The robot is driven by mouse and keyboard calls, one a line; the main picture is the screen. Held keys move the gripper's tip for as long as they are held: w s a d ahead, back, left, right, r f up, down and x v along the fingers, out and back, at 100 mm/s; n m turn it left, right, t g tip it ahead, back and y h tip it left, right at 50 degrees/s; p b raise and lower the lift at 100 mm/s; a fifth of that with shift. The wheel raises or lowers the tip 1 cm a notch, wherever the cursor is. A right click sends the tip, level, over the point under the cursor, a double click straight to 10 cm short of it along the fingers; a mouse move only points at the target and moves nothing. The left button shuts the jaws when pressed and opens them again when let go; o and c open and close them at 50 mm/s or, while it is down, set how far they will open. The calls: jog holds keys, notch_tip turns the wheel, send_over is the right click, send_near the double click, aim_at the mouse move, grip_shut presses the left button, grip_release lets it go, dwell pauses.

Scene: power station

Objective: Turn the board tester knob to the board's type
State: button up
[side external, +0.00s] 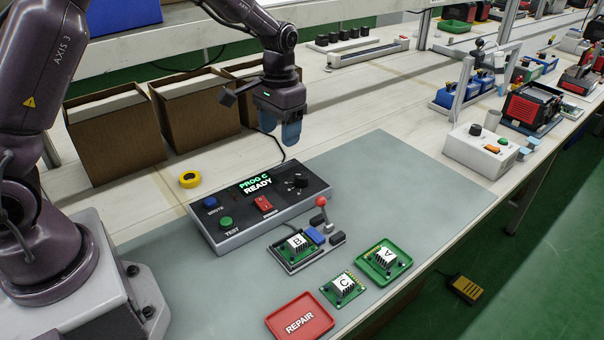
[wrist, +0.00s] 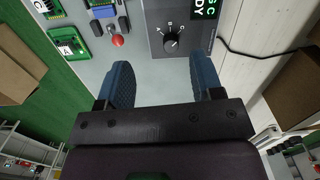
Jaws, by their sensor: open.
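The board tester (side external: 258,204) is a dark-faced grey box with a display (side external: 256,185) reading "PROG C READY". Its black knob (side external: 298,181) sits right of the display; it also shows in the wrist view (wrist: 171,42) inside a ring of small letters. The exact pointer direction is hard to read. A green board marked B (side external: 298,243) sits in the socket fixture (side external: 287,264) with a red-balled lever (side external: 321,202). My gripper (side external: 280,140) hangs above and behind the tester, open and empty, its blue fingers apart from the knob; the wrist view shows the knob ahead between them (wrist: 161,64).
Board C (side external: 344,287) lies on the mat; board A (side external: 384,256) lies in a green tray. A red REPAIR tray (side external: 300,323) is at the front. Yellow tape (side external: 189,179) and cardboard boxes (side external: 118,130) stand behind. The mat (side external: 410,180) right of the tester is clear.

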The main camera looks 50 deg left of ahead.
send_over(302, 175)
jog(key=s, duration=0.2)
notch_tip(302, 175, down, 4)
jog(key=w+r+m, duration=0.1)
jog(key=w, duration=0.1)
jog(key=shift+t, duration=0.3)
notch_tip(302, 175, down, 12)
jog(key=shift+f, duration=0.1)
jog(key=c, duration=0.9)
